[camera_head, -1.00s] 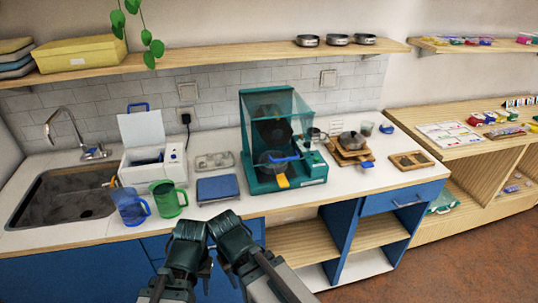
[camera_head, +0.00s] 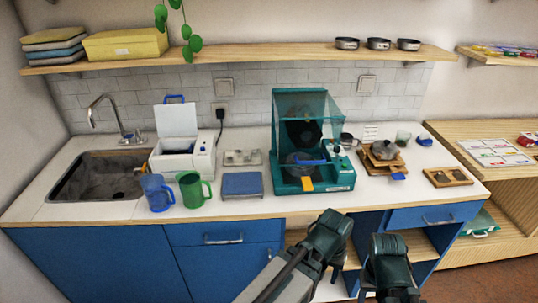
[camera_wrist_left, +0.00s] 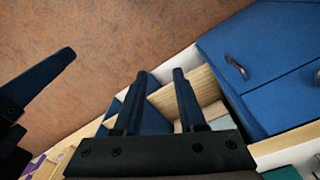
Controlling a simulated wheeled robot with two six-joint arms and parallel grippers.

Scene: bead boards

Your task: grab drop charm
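I cannot make out a drop charm in either view. My left gripper (camera_head: 338,222) is in front of the counter's front edge, over the open shelf bay. In the left wrist view its two fingers (camera_wrist_left: 160,85) stand apart with nothing between them, with the floor and cabinet behind. My right gripper (camera_head: 388,245) is beside it on the right, in front of the drawer unit. Its fingers are too unclear to judge. A dark finger, apparently of the right gripper, shows at the left of the wrist view.
The counter (camera_head: 100,208) holds a blue jug (camera_head: 157,194), green jug (camera_head: 193,190), blue scale (camera_head: 242,184), teal machine (camera_head: 318,177) and wooden tray (camera_head: 448,177). A lower wooden shelf unit (camera_head: 470,130) at right bears a white card (camera_head: 495,152) with small coloured pieces.

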